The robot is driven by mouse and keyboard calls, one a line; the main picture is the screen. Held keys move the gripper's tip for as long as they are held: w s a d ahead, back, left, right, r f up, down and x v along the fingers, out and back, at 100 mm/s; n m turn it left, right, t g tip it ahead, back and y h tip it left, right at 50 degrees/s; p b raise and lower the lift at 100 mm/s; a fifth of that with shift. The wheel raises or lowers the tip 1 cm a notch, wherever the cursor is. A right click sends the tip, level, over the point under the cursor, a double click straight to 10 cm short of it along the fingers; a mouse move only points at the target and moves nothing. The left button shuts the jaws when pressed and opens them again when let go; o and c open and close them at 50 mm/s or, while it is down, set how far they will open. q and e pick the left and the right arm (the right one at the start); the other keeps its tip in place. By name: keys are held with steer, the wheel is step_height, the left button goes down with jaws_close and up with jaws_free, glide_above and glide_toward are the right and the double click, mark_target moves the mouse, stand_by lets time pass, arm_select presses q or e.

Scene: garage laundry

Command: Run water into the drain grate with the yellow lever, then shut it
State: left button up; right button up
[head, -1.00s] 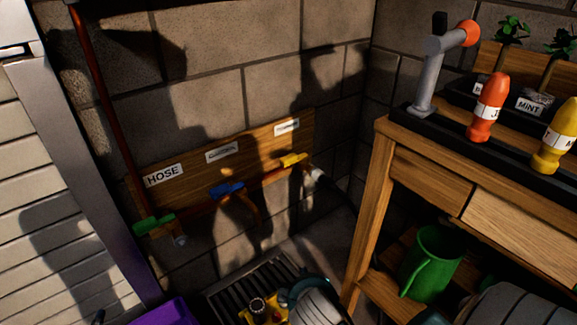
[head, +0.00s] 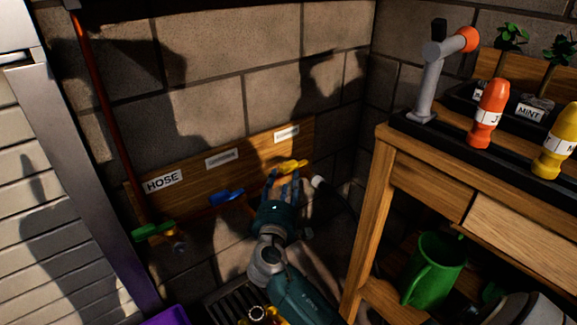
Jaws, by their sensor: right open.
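The yellow lever (head: 291,166) sits on the pipe at the right end of a wooden wall board, under a small label too blurred to read. It lies roughly along the pipe. My right gripper (head: 283,180) is open, its fingers pointing up just below the yellow lever; whether they touch it I cannot tell. The drain grate (head: 228,302) is a dark slatted panel on the floor below, partly hidden by my right arm. I see no water running. My left gripper is not in view.
A blue lever (head: 226,195) and a green lever (head: 152,230) sit left on the same pipe. A wooden bench (head: 425,178) with bottles stands at right, a green watering can (head: 433,270) on its lower shelf. A purple object (head: 168,315) is at bottom left.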

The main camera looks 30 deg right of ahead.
mark_target(288, 168)
steer(key=b+x, duration=0.2)
steer(key=x, duration=0.5)
steer(key=shift+w+d+f, duration=0.1)
steer(key=shift+w+d, duration=0.05)
steer(key=shift+d, duration=0.1)
steer(key=shift+w+d, duration=0.4)
steer(key=shift+w, duration=0.05)
jaws_close()
